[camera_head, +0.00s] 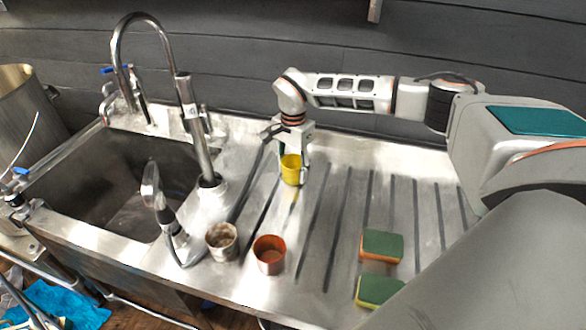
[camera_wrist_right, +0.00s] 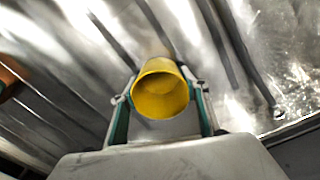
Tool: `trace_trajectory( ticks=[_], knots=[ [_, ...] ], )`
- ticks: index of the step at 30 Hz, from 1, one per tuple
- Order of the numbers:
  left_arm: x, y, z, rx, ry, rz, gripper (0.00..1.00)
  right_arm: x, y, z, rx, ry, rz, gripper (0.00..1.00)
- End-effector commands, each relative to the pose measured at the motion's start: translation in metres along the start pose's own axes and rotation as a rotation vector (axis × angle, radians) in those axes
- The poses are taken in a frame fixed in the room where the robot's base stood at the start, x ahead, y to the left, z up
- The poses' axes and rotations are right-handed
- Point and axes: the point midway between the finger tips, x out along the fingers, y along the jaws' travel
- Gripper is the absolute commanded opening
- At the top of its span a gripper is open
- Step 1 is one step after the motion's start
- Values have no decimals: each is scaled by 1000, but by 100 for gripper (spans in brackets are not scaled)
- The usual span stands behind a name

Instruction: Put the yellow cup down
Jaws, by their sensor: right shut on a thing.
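The yellow cup (camera_head: 291,169) is at the middle of the steel drainboard in the head view, upright, with its mouth up. My right gripper (camera_head: 292,163) is shut on it, coming from behind and above. In the right wrist view the yellow cup (camera_wrist_right: 161,92) shows its open, empty mouth between the two fingers of the gripper (camera_wrist_right: 160,105). Whether the cup's base touches the drainboard cannot be told. My left gripper is not in view.
A grey stained cup (camera_head: 222,242) and an orange-red cup (camera_head: 269,254) stand near the front edge. A sink (camera_head: 110,190) with a tall faucet (camera_head: 185,100) is at the left. The grooved drainboard (camera_head: 335,215) is clear between.

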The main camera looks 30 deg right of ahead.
Motion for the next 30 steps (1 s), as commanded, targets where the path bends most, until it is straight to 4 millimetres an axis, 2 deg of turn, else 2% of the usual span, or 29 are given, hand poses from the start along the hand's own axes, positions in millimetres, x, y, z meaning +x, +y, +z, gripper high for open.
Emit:
trace_trajectory(
  ticks=[3,4,6,15,19,23,30],
  knots=[
    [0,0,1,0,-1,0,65,3,0,0,0,0,1,22],
    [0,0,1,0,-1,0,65,3,0,0,0,0,1,50],
    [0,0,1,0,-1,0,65,3,0,0,0,0,1,62],
    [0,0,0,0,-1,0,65,2,0,0,0,0,1,62],
    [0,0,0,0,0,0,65,-5,-1,0,-1,1,-2,62],
    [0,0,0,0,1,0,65,-24,-1,0,-1,1,-3,62],
    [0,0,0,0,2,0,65,-74,-1,-1,0,1,-4,62]
  ],
)
